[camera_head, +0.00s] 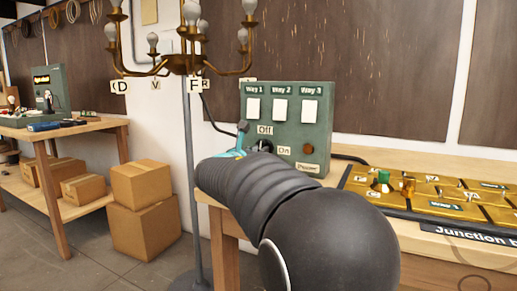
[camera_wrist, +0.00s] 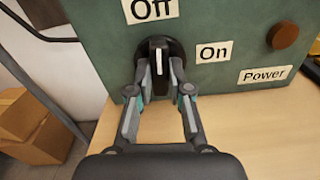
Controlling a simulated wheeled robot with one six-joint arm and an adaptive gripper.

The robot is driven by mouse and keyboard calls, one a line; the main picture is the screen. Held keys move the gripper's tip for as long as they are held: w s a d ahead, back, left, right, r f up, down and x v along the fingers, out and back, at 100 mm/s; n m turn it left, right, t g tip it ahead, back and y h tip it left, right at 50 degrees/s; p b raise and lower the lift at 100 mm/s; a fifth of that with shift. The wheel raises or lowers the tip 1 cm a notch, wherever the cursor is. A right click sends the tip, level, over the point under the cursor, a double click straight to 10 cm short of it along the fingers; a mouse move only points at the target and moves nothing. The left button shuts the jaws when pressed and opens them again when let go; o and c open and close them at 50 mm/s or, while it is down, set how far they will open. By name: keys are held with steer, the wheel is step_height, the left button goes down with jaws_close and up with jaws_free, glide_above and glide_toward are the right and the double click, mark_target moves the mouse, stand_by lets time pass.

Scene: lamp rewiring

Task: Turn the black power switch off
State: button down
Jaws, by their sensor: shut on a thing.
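The green switch box (camera_head: 257,100) stands on the wooden table. Its black power switch (camera_wrist: 150,52) is a round knob with a white pointer, low on the front. In the wrist view the pointer stands about upright, towards the "Off" label (camera_wrist: 150,8); the "On" label (camera_wrist: 213,52) is to the right. The knob also shows in the head view (camera_head: 262,147), partly hidden by my gripper (camera_head: 243,140). In the wrist view my gripper (camera_wrist: 159,92) has its two fingers on either side of the knob, shut on it.
A dark reddish-brown round power light (camera_wrist: 283,35) sits right of the switch, above the "Power" label (camera_wrist: 265,75). The junction board (camera_head: 450,195) lies on the table to the right. Cardboard boxes (camera_head: 143,210) stand on the floor.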

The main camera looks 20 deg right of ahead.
steer(key=shift+n, duration=0.6)
steer(key=c, duration=1.1)
jaws_free()
steer(key=shift+a, duration=0.1)
steer(key=v, duration=1.1)
steer(key=shift+s+a, duration=0.3)
